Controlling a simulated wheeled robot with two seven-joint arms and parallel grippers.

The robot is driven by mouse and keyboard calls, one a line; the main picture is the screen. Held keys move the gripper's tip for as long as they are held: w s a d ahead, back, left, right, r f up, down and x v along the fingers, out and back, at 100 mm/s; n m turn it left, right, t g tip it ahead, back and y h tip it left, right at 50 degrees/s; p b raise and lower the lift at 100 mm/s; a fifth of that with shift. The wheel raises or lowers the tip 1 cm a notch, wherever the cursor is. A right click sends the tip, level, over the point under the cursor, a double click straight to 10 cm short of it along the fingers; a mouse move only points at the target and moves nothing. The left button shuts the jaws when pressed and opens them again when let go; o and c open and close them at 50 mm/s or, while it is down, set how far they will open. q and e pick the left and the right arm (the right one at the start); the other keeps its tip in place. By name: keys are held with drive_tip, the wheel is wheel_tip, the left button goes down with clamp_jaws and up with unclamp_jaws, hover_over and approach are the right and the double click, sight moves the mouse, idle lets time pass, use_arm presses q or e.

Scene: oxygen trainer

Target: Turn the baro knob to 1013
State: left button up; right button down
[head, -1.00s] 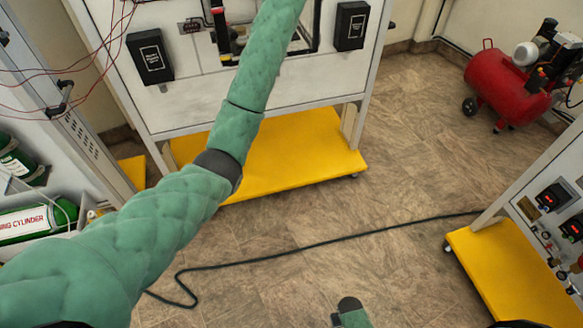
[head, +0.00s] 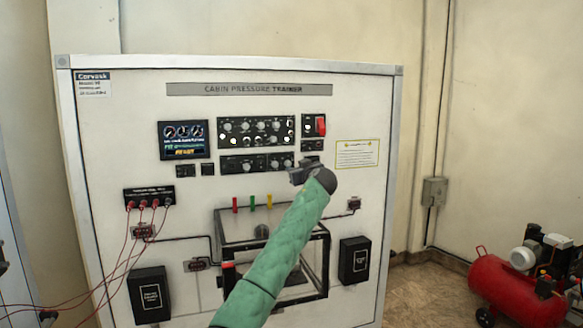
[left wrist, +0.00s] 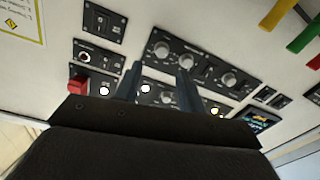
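The cabin pressure trainer panel (head: 110,130) stands ahead. It carries an upper knob strip (head: 256,131) and a lower knob strip (head: 240,164). The labels are too small to read, so I cannot tell which knob is the baro knob. My left gripper (head: 297,173) is raised in front of the panel, at the right end of the lower strip. In the left wrist view, which shows the panel upside down, its two fingers (left wrist: 159,85) are apart with no object held between them. The lower strip's knobs (left wrist: 229,80) show beyond them. My right gripper is out of view.
A red switch (head: 321,125) and a display (head: 184,140) flank the upper strip. A black-framed clear box (head: 322,262) juts out below. Red wires (head: 122,250) hang at left. A red compressor (head: 510,296) stands at right.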

sight(291, 166)
use_arm(q)
drive_tip(key=p+x, duration=0.3)
drive_tip(key=x, duration=0.2)
drive_tip(key=shift+a, duration=0.1)
drive_tip(key=shift+w+a+p, duration=0.15)
drive_tip(key=shift+w+p, duration=0.15)
drive_tip(key=shift+w, duration=0.15)
drive_tip(key=shift+w+a+f, duration=0.1)
drive_tip(key=shift+w+f, duration=0.05)
drive_tip(key=shift+w, duration=0.15)
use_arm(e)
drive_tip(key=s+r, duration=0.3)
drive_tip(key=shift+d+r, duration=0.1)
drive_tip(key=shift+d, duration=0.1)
use_arm(q)
clamp_jaws()
